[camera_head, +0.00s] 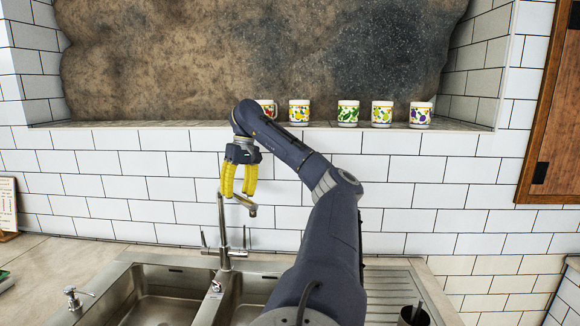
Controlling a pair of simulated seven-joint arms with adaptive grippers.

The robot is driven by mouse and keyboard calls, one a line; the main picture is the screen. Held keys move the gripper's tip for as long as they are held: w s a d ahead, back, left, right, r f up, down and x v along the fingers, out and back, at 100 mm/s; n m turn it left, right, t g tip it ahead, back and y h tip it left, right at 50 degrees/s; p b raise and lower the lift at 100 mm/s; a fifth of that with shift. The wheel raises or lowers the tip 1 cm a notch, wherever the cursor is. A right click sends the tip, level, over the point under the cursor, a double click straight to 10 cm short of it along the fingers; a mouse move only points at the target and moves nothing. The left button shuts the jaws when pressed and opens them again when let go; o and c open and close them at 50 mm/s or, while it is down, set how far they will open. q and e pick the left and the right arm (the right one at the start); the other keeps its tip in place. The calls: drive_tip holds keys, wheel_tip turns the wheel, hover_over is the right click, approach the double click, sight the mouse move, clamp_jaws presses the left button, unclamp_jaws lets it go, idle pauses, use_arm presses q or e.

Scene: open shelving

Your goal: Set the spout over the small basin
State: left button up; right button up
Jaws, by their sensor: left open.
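A steel faucet (223,235) stands behind the sink against the tiled wall. The end of its spout (251,209) points to the right and toward me, on the side of the right basin. My left gripper (238,195) points down with its yellow fingers apart at the top of the faucet, close to the spout. I cannot tell whether a finger touches it. The right basin (250,293), which looks like the smaller one, is partly hidden by my arm. The larger left basin (150,303) is in plain view. My right gripper is not in view.
Several patterned mugs (348,113) stand on the ledge (450,126) above the tiles. A soap dispenser (73,298) is at the sink's left edge. A dark cup with a brush (414,315) stands on the ribbed drainboard (395,285). A wooden cabinet (556,120) is at right.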

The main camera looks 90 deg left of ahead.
use_arm(q)
wheel_tip(320, 180, up, 11)
drive_tip(key=w+a, duration=0.1)
drive_tip(key=shift+w+f, duration=0.2)
drive_tip(key=shift+w, duration=0.1)
idle(0.6)
drive_tip(key=shift+a, duration=0.1)
idle(0.4)
